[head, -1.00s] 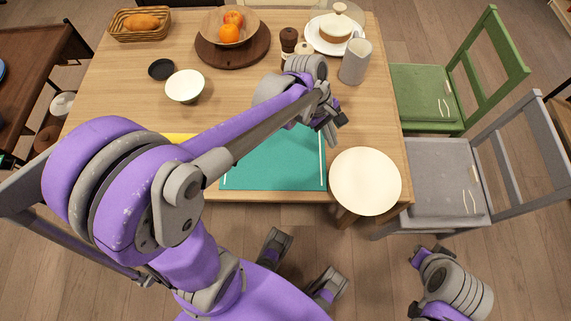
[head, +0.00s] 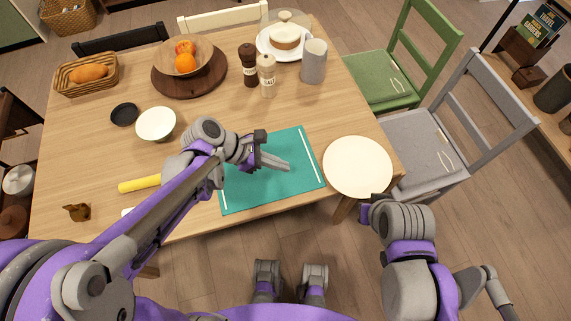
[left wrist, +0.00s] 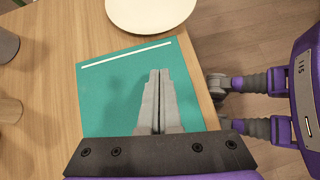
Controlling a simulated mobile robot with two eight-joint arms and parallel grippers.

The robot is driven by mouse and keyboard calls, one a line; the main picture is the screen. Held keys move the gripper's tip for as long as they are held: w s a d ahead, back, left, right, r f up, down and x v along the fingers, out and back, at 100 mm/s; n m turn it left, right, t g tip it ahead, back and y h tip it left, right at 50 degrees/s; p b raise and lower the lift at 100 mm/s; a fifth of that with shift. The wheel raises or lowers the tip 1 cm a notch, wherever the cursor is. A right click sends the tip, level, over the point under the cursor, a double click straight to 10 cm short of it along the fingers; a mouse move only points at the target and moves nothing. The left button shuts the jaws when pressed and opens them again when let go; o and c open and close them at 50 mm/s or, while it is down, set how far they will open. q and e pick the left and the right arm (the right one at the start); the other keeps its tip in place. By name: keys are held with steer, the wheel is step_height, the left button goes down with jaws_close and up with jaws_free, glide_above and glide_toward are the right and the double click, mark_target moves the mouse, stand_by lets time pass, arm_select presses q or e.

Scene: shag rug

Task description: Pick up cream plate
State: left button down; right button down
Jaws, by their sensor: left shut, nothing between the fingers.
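The cream plate (head: 358,167) lies flat at the table's front right corner, jutting past the front edge, with nothing on it. The left wrist view shows its near part (left wrist: 150,12) at the top, cut off by the frame. My left gripper (head: 288,166) is over the teal placemat (head: 247,193), to the left of the plate and apart from it. Its fingers (left wrist: 156,72) are pressed together and empty. My right gripper (head: 370,212) is below the plate in the picture, off the table's front edge; its fingers are not clear.
A grey pitcher (head: 314,62), pepper mill (head: 249,66), salt mill (head: 267,76), cake stand (head: 285,38) and fruit bowl (head: 184,66) stand farther back. A white bowl (head: 155,124) is left. A grey chair (head: 432,150) stands close to the plate's right.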

mark_target(329, 172)
arm_select(q)
steer(key=b+x, duration=0.1)
steer(key=x, duration=0.6)
steer(key=shift+d+f, duration=0.2)
steer(key=d, duration=0.3)
steer(key=shift+w+d+f, duration=0.2)
steer(key=shift+w, duration=0.1)
steer(key=shift+d, duration=0.5)
steer(key=shift+w+d, duration=0.25)
steer(key=shift+d, duration=1)
steer(key=shift+a, duration=0.2)
